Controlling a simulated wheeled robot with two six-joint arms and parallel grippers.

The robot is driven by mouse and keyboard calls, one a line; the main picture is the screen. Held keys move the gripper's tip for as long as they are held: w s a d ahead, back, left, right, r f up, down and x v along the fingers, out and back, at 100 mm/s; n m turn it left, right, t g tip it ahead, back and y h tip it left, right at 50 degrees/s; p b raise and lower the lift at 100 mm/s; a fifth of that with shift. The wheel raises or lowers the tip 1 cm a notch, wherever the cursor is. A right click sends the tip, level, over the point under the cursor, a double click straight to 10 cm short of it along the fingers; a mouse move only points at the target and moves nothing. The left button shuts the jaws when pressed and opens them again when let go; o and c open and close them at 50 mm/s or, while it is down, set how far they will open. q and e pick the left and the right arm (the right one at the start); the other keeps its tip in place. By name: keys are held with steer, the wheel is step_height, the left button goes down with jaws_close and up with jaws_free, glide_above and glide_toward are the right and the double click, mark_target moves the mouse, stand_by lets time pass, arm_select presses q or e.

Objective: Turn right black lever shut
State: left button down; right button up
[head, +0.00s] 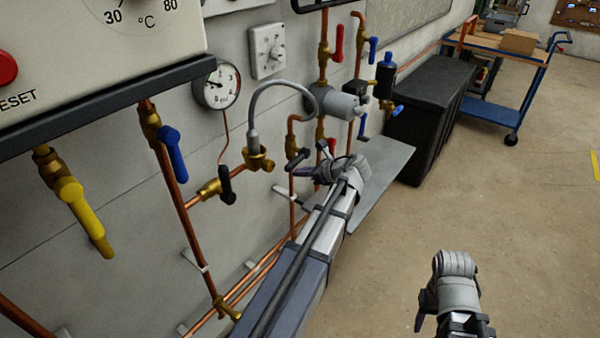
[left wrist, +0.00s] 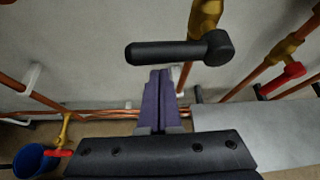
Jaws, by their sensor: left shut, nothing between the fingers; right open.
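The right black lever (head: 297,158) sits on a brass valve on a vertical copper pipe, just beyond my left gripper in the head view. In the left wrist view the lever (left wrist: 165,52) lies sideways, its handle pointing left from its hub, across the line of its brass valve (left wrist: 207,18). My left gripper (head: 308,172) is shut and empty; its purple fingers (left wrist: 158,75) end just below the lever handle in the wrist view. I cannot tell whether they touch it. Another black lever (head: 227,184) hangs below the gauge. My right gripper (head: 421,312) is open, low at the right, away from the wall.
A blue lever (head: 173,154), a yellow lever (head: 84,216) and a red lever (head: 339,43) are on nearby pipes. A grey hose (head: 275,92) arches above. A grey shelf (head: 385,180) juts out beside my left gripper. The floor at right is clear.

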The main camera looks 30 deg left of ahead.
arm_select(q)
steer(key=d+r+p, duration=0.2)
steer(key=d+p, duration=0.1)
steer(key=d, duration=0.6)
steer(key=shift+s+r, duration=0.15)
steer(key=shift+s, duration=0.25)
steer(key=shift+d, duration=0.15)
steer(key=s+d+f+n+g+h+p, duration=0.1)
steer(key=s+d+n+h, duration=0.4)
steer(key=d, duration=0.8)
steer(key=s+d+f+n+h+p, duration=0.3)
steer(key=s+d+n+h+p, duration=0.2)
steer(key=s+d+n, duration=0.4)
steer(key=s+d, duration=0.5)
steer(key=shift+s+d+f+g+h, duration=0.2)
steer(key=shift+s+f+g+h, duration=0.1)
steer(key=shift+f+g, duration=0.1)
steer(key=shift+a+n, duration=0.15)
steer(key=shift+n, duration=0.15)
